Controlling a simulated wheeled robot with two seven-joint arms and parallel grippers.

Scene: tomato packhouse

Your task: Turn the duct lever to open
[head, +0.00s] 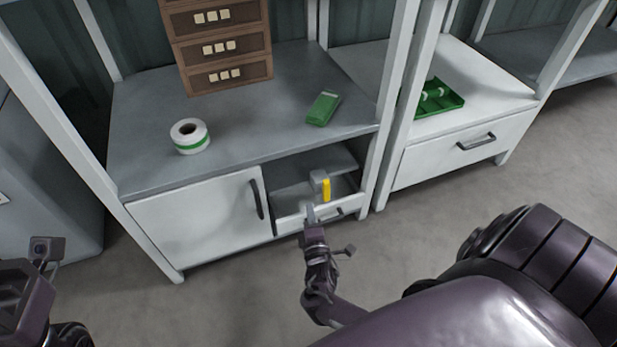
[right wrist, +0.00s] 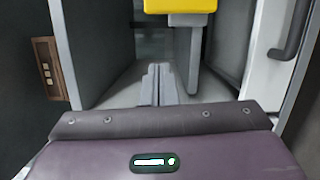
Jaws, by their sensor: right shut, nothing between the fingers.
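The duct lever (head: 326,189) is a yellow handle on a grey duct fitting (head: 318,177) inside the open compartment of the bench, at the right of the cabinet door. In the right wrist view the yellow lever (right wrist: 180,6) shows at the top edge, partly cut off, with a grey piece below it. My right gripper (head: 309,212) is shut and empty at the compartment's front, left of and below the lever, apart from it. Its closed fingers (right wrist: 158,85) point into the compartment. Part of my left arm shows at the lower left; its fingers are out of view.
A post (head: 388,120) stands at right.

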